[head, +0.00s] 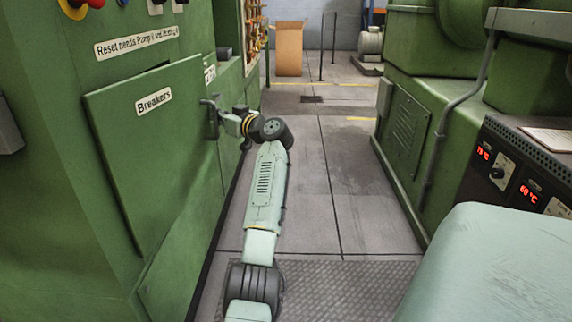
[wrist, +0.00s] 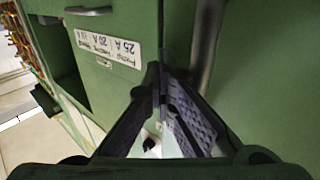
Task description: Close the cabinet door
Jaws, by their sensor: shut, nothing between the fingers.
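The cabinet door (head: 150,165) is a green panel labelled "Breakers" on the left in the head view. A dark gap shows along part of its top edge, so it looks slightly ajar; I cannot tell how far. Its dark handle (head: 210,118) is at the right edge. My gripper (head: 221,118) is beside the handle, close to the door's right edge. In the wrist view my gripper (wrist: 165,73) has its fingertips together and empty, just left of a dark vertical bar (wrist: 206,45) that looks like the handle. Whether they touch it is unclear.
The green cabinet (head: 45,220) fills the left side. Green machinery (head: 410,125) and a control panel (head: 510,175) with red displays stand on the right. The floor aisle (head: 340,190) between them is clear. A brown box (head: 289,48) stands far back.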

